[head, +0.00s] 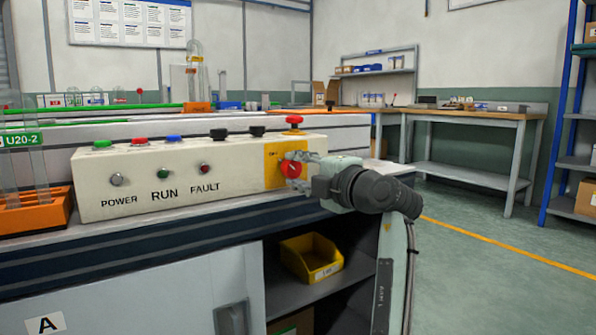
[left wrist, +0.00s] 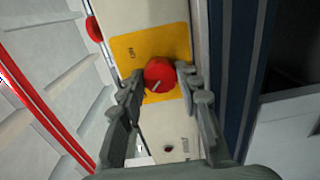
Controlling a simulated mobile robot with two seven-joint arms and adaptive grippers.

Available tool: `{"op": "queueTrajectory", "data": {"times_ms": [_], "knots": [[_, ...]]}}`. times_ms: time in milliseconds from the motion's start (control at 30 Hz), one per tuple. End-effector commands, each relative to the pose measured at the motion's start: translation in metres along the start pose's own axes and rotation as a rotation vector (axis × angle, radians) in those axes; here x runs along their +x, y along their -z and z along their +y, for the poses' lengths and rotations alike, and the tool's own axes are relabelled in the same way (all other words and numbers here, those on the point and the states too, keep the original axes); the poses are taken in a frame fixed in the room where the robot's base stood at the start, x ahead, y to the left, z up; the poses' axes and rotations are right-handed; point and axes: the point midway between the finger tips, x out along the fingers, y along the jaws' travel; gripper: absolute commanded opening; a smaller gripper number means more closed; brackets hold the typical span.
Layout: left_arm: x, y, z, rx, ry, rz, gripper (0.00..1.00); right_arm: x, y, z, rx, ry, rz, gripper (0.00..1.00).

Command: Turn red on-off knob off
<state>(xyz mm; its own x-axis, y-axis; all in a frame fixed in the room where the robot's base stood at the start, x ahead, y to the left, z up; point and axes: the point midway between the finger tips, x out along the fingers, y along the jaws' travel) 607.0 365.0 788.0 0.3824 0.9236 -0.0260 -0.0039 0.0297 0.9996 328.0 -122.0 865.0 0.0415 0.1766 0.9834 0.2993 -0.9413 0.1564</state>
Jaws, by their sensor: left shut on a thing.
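The red on-off knob (head: 291,169) is on the yellow plate (head: 271,165) at the right end of the cream control box (head: 190,180). In the left wrist view the knob (left wrist: 160,74) sits on the yellow plate (left wrist: 126,50), near dark lettering that looks like "ON". A pale line on the knob's face runs diagonally. My left gripper (head: 300,171) reaches the knob from the front right. In the left wrist view its two fingers (left wrist: 160,82) are on either side of the knob, shut on it. The fingers partly hide the knob in the head view. My right gripper is not in view.
A red mushroom button (head: 293,120) stands on top of the box, above the knob. Several coloured buttons line the top to its left. An orange rack (head: 35,213) with glass tubes stands at the left. A yellow bin (head: 311,260) sits on the shelf below.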

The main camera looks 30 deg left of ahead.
Motion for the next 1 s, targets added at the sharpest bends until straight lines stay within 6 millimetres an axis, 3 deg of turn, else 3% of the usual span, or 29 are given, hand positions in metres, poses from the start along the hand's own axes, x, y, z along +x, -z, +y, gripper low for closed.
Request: {"op": "queueTrajectory", "data": {"times_ms": [233, 267, 400, 767, 1000], "knots": [[0.000, 0.000, -0.001, -0.002, 0.002, -0.001, 0.05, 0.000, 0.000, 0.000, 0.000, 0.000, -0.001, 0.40], [0.000, 0.000, -0.001, -0.002, 0.002, -0.001, 0.37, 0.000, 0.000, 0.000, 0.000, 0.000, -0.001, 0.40], [0.000, 0.000, 0.000, -0.001, 0.001, -0.001, 0.54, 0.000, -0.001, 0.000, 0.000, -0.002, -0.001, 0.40], [-0.004, -0.001, 0.000, 0.000, 0.001, -0.002, 0.55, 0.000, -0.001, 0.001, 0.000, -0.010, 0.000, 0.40], [-0.044, -0.001, -0.001, 0.001, 0.000, -0.003, 0.55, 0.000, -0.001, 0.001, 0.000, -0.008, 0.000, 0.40]]}}
